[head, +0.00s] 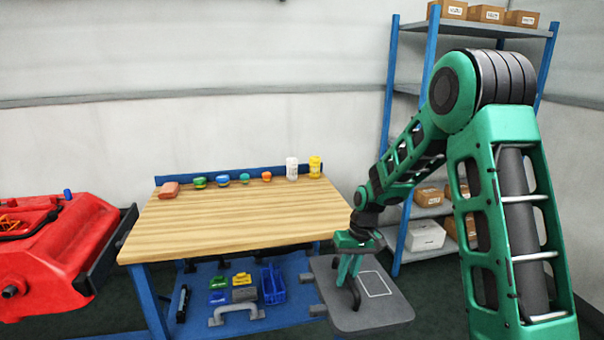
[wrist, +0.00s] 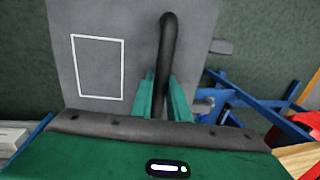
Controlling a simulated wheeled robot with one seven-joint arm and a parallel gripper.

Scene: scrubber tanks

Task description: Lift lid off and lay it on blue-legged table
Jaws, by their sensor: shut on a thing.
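The lid (head: 385,311) is a flat dark grey panel with a white outlined rectangle and a dark bar handle; it also shows in the wrist view (wrist: 125,50). My gripper (head: 348,280) is shut on the lid's handle (wrist: 166,60), with a green finger on each side of it in the wrist view (wrist: 163,92). The lid hangs at the right front of the blue-legged table (head: 220,226), apart from the scrubber. The table has a wooden top, and its middle and front are bare.
Small coloured items, a white jar (head: 292,168) and a yellow jar (head: 315,167) line the table's back edge. A red scrubber (head: 45,260) stands at the left. Tools and a blue caddy (head: 272,284) lie on the lower shelf. A blue-posted rack (head: 385,110) with boxes stands behind my arm.

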